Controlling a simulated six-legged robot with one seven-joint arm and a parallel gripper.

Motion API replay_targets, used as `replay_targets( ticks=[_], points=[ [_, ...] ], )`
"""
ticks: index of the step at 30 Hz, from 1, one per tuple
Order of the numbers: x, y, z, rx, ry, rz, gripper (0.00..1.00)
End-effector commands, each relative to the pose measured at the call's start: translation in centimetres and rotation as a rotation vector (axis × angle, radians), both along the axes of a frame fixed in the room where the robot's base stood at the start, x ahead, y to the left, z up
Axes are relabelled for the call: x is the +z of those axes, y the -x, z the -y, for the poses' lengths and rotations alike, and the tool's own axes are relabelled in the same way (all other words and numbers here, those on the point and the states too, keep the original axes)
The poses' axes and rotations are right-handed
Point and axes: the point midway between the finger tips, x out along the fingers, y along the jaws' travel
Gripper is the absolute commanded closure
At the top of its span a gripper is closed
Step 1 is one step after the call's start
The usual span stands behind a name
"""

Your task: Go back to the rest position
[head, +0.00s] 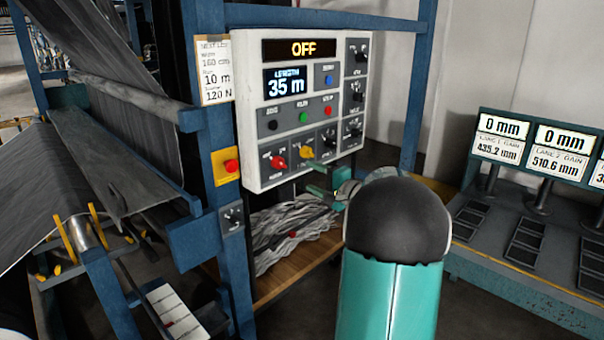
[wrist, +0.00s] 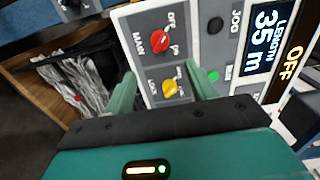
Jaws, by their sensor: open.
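My gripper (head: 318,179) is in front of the lower part of a light grey control panel (head: 251,110). Its two green fingers are apart, with nothing held between them. In the wrist view my gripper (wrist: 158,92) has the yellow knob (wrist: 170,88) showing between its fingertips; whether it touches the panel I cannot tell. The yellow knob also shows in the head view (head: 306,152), just above the fingers. A red knob (head: 278,162) sits to its left. The panel's displays read OFF and LENGTH 35 m. My teal and black arm hides part of the floor at right.
A blue frame post (head: 213,130) with a red button (head: 231,166) stands left of the panel. Grey fabric rolls (head: 110,140) fill the left. A wooden bin (head: 300,277) of grey scraps lies below the panel. A bench with displays (head: 500,137) stands at right.

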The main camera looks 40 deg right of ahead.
Motion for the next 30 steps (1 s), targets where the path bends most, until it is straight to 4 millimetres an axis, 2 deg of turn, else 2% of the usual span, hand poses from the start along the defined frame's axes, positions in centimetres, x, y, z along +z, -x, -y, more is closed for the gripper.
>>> replay_targets(
  ticks=[5, 23, 26, 29, 30],
  points=[
    [0.0, 1.2, 0.0, -0.001, 0.001, 0.000, 0.44],
    [0.1, 1.0, -0.4, 0.009, 0.002, -0.005, 0.44],
    [0.4, 0.3, -2.9, 0.057, 0.015, -0.034, 0.44],
    [0.8, -0.7, -7.9, 0.155, 0.048, -0.101, 0.44],
    [0.8, -1.0, -10.5, 0.205, 0.067, -0.137, 0.44]
  ],
)
